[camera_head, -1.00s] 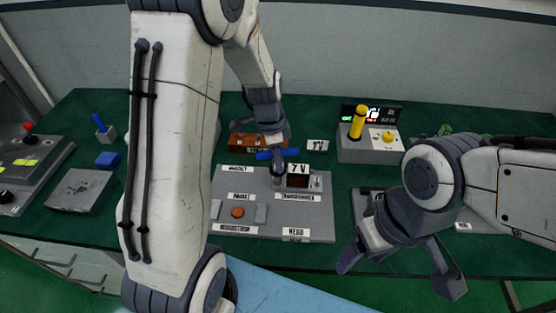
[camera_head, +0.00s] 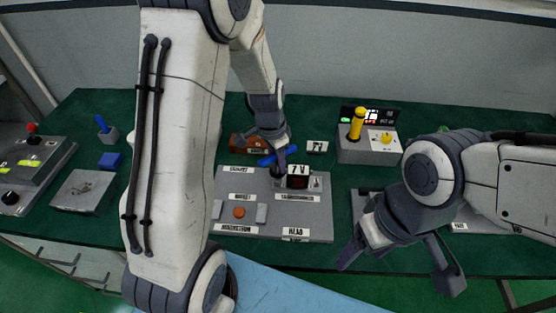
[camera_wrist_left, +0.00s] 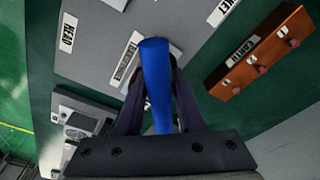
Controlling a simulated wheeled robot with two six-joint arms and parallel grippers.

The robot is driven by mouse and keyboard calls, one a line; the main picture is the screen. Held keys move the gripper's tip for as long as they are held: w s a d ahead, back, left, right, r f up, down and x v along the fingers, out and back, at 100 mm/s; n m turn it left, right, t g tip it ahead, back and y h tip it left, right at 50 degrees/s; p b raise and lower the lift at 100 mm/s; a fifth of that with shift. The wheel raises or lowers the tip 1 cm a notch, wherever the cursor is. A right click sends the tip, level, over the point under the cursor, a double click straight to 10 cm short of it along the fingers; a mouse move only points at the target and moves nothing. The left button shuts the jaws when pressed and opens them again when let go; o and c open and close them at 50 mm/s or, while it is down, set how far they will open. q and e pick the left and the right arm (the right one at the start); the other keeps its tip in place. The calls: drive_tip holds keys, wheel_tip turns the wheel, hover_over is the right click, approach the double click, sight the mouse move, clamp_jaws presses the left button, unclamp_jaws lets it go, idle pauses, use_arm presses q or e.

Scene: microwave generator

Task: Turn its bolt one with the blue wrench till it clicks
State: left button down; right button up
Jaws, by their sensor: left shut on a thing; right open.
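The blue wrench (camera_head: 268,160) is in my left gripper (camera_head: 279,157), over the back of the grey panel (camera_head: 285,226) near the transformer label. In the left wrist view the wrench (camera_wrist_left: 157,85) runs up between the two dark fingers, which are shut on it. The wrench's working end and any bolt under it are hidden, so I cannot tell whether it sits on a bolt. My right gripper (camera_head: 400,266) is open and empty, in front of the panel's right side.
A brown block (camera_wrist_left: 262,52) with several small bolts stands behind the panel. A grey box (camera_head: 365,150) with a yellow handle (camera_head: 356,123) stands at the back right. A blue block (camera_head: 110,161) and a grey plate (camera_head: 83,190) lie at the left.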

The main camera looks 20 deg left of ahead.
use_arm(q)
drive_tip(key=n+p, duration=0.2)
drive_tip(key=n, duration=0.1)
drive_tip(key=shift+r+p, duration=0.15)
drive_tip(key=shift+p, duration=0.15)
drive_tip(key=shift+n, duration=0.7)
drive_tip(key=shift+p, duration=0.3)
drive_tip(key=shift+n+y+p, duration=0.3)
drive_tip(key=shift+n+p, duration=0.7)
drive_tip(key=shift+n, duration=1.3)
drive_tip(key=shift+f, duration=0.2)
